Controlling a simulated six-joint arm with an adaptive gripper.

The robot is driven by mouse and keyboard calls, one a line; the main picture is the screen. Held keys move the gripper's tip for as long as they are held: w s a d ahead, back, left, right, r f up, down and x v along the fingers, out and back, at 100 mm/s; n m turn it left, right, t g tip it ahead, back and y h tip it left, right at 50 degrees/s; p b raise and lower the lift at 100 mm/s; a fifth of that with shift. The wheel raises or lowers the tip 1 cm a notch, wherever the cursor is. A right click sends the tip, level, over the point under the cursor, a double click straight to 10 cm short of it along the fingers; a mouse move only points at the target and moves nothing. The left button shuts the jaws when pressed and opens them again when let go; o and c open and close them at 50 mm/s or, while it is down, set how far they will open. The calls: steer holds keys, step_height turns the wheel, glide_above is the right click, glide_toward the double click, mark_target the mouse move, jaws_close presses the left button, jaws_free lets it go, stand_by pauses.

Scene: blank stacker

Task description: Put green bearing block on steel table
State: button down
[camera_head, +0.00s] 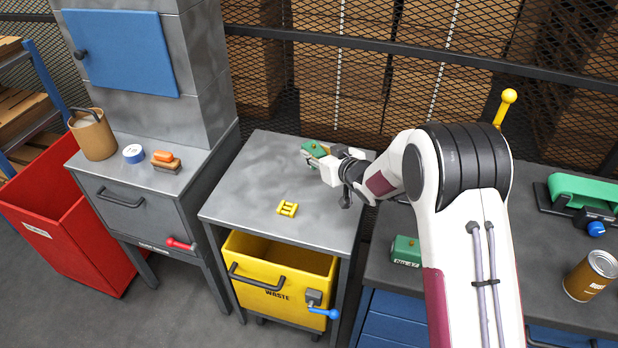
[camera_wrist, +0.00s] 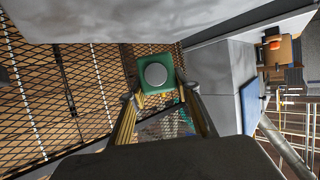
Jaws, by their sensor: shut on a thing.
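The green bearing block (camera_head: 313,149) is at the tip of my gripper (camera_head: 323,161), over the back part of the grey steel table (camera_head: 250,190). In the wrist view the block (camera_wrist: 146,84) shows as a green square with a pale round face, between the two fingertips of my gripper (camera_wrist: 163,97). The fingers are shut on it. I cannot tell whether the block touches the tabletop or hangs just above it. A yellow part (camera_head: 287,209) lies on the table, in front of the block.
A yellow waste bin (camera_head: 270,290) sits under the table. On the right bench are another green block (camera_head: 405,249) and a can (camera_head: 591,276). Mesh fencing stands behind.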

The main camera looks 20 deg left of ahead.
steer(key=shift+f, duration=2.45)
steer(key=shift+f, duration=1.85)
steer(key=shift+f, duration=0.1)
steer(key=c, duration=1.5)
jaws_free()
steer(key=shift+f, duration=0.15)
steer(key=shift+v, duration=3.85)
